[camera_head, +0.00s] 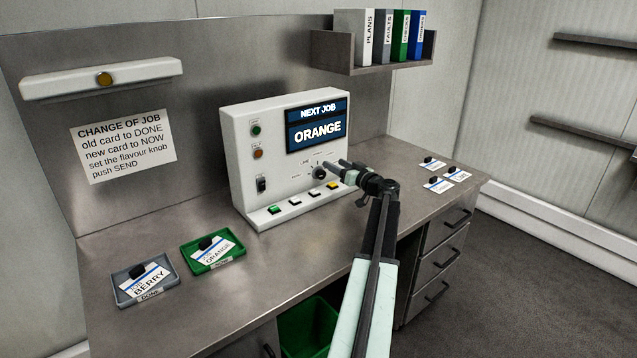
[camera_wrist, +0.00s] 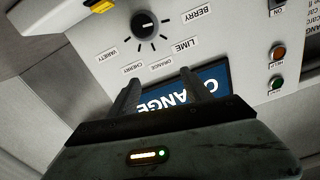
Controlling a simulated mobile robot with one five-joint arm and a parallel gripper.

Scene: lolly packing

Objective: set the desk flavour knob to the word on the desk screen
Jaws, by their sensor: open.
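The desk console (camera_head: 240,150) has a screen (camera_head: 318,128) that reads NEXT JOB, ORANGE. The round black flavour knob (camera_head: 318,172) sits below the screen, partly hidden by my gripper (camera_head: 333,166) in the head view. In the wrist view the knob (camera_wrist: 146,25) shows clear, ringed by the words BERRY, LIME, ORANGE, CHERRY and VARIETY. A small light mark shows on the knob; I cannot tell which word it points at. My gripper (camera_wrist: 160,76) is open and empty. In the wrist view its fingers overlap the screen (camera_wrist: 222,86), apart from the knob.
A green tray (camera_head: 227,262) holds an ORANGE card, and a grey tray (camera_head: 170,294) holds a BERRY card. Several buttons line the console's front ledge, including a yellow one (camera_head: 333,185). Loose cards (camera_head: 438,185) lie at the desk's right. A shelf with binders (camera_head: 385,67) hangs above.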

